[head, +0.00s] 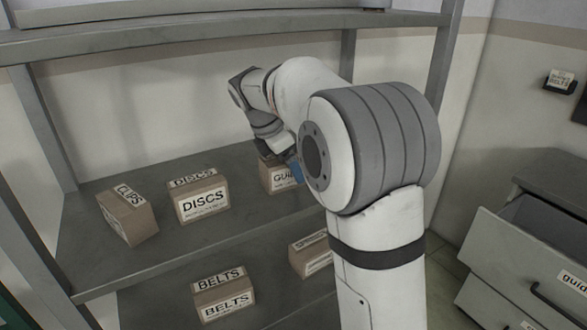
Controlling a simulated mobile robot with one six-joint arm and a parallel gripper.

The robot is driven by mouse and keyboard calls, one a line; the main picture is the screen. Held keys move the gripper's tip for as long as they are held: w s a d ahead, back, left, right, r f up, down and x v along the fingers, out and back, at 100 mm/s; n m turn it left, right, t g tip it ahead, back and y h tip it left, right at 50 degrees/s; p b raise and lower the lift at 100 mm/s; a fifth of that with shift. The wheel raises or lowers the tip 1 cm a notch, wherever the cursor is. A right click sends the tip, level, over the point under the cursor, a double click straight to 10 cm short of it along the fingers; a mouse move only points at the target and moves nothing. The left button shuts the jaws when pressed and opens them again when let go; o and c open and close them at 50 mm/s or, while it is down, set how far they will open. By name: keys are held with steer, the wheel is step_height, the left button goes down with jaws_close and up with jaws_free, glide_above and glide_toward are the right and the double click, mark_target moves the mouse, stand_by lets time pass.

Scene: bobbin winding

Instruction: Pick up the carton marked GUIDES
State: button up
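The carton marked "GUI..." (279,179) stands on the middle shelf in the head view. The rest of its label and its right side are hidden behind my arm. My gripper (279,156) is at the top of this carton, pointing down, partly hidden by my own arm. I cannot see whether its fingers are open or closed on the carton. The carton appears to rest on the shelf.
Below are the BELTS carton (223,299) and a partly hidden carton (311,258). An open drawer (520,262) juts out at right.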

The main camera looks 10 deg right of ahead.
steer(key=shift+f, duration=0.2)
stand_by(0.4)
steer(key=shift+c, duration=0.5)
steer(key=c, duration=1)
steer(key=shift+r, duration=0.1)
steer(key=shift+c, duration=0.2)
